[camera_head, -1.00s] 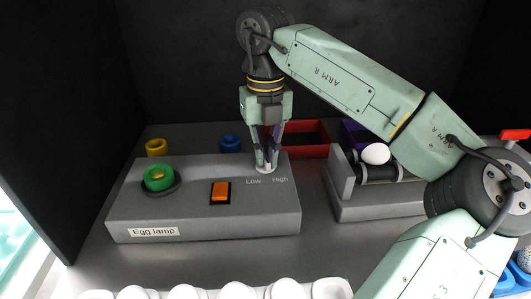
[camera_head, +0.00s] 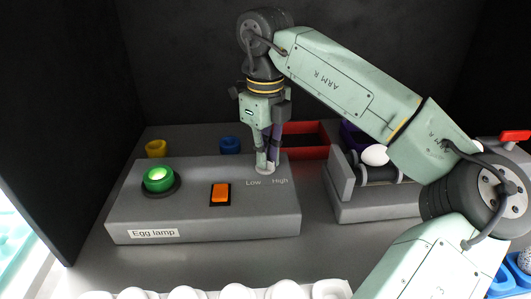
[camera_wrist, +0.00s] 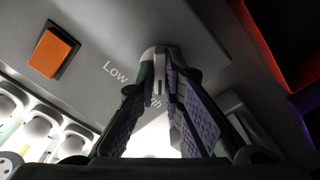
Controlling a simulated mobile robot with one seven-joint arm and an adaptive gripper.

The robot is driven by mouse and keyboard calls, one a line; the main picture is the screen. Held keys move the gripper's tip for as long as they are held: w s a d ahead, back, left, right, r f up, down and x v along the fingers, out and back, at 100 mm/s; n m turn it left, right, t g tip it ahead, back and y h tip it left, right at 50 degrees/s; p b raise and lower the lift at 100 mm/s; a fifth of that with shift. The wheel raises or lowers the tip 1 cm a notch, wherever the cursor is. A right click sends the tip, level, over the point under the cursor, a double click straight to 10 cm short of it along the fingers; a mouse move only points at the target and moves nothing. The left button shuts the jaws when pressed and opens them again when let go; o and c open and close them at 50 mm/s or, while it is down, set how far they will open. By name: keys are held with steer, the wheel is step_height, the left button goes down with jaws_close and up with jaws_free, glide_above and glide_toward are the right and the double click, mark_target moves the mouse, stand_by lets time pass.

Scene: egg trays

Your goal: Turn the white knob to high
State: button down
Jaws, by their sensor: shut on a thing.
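The white knob (camera_head: 264,170) sits on the right part of the grey egg lamp box (camera_head: 240,232), behind the printed words Low and High. My gripper (camera_head: 268,158) points down and is shut on the knob, hiding most of it. In the wrist view, the knob (camera_wrist: 157,54) shows between the fingertips of my gripper (camera_wrist: 160,70). Its exact pointing direction is hard to tell. The green round lamp (camera_head: 158,179) on the left of the box glows with a pale bright centre.
An orange switch (camera_head: 220,193) is on the box front. A roller stand (camera_head: 375,204) with a white egg (camera_head: 375,155) is to the right. Yellow (camera_head: 156,148), blue (camera_head: 230,144) and red (camera_head: 311,151) holders stand behind. An egg tray (camera_head: 209,295) lies along the front.

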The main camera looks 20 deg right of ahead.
stand_by(0.3)
steer(key=c, duration=1.7)
jaws_free()
step_height(320, 180, up, 8)
steer(key=shift+f, duration=0.2)
